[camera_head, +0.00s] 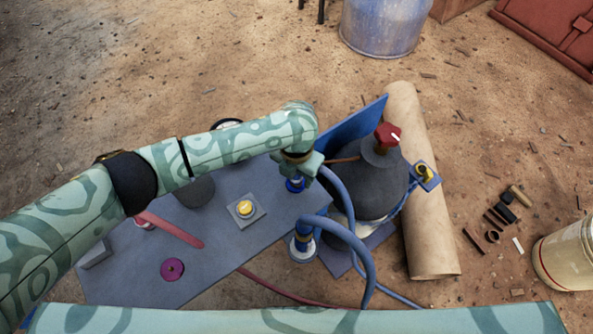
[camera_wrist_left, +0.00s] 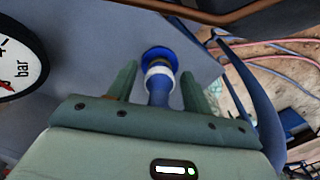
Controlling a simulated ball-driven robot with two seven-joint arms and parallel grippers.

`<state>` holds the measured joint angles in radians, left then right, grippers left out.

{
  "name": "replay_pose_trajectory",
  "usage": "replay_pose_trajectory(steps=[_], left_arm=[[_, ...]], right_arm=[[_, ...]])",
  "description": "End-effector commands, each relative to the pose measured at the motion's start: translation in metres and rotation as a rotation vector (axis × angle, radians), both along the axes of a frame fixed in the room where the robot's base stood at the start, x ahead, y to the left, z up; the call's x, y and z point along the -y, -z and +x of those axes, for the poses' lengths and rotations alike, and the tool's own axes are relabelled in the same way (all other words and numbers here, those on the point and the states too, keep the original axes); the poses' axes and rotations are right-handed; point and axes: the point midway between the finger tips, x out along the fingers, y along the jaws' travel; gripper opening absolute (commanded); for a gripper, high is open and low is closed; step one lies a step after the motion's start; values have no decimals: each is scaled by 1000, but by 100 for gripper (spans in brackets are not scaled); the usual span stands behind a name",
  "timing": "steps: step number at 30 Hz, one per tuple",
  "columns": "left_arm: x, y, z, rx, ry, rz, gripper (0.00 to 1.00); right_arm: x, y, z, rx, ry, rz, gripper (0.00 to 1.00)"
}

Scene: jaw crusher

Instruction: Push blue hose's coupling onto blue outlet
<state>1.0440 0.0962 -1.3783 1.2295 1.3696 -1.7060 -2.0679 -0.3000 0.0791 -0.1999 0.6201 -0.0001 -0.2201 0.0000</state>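My left gripper (camera_head: 298,170) points down over the blue outlet (camera_head: 295,185) near the right end of the grey panel. In the left wrist view its fingers (camera_wrist_left: 158,80) stand apart on both sides of a blue coupling with a white collar (camera_wrist_left: 160,72). A gap shows on the coupling's left; the right finger is close to it. A blue flange (camera_wrist_left: 158,53) lies just beyond the collar; I cannot tell whether the coupling is seated. The blue hose (camera_head: 340,195) curves right and down from the gripper. My right gripper is out of view.
A second blue hose end stands in a white-based fitting (camera_head: 301,245), its loop close to the first. A dark rounded vessel with a red knob (camera_head: 387,134) and a blue plate (camera_head: 350,127) stand right of the gripper. A gauge (camera_wrist_left: 18,58) is at left in the wrist view.

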Motion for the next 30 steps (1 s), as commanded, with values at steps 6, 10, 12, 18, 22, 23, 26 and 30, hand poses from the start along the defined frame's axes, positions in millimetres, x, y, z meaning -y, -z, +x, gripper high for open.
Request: replay_pose_trajectory(steps=[6,10,12,18,22,23,26,30], left_arm=[[0,-1,0,0,0,0,50],[0,-14,1,4,0,0,50],[0,-27,1,6,1,0,50],[0,-77,1,9,0,-1,50],[0,-109,1,8,0,0,50],[0,-115,1,7,0,-1,50],[0,-135,0,6,1,0,50],[0,-154,0,4,0,0,50]], right_arm=[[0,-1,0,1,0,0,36],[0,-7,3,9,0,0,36],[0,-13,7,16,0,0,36],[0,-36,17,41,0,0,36],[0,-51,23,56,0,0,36],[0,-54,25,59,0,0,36],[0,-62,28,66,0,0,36],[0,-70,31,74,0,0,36]])
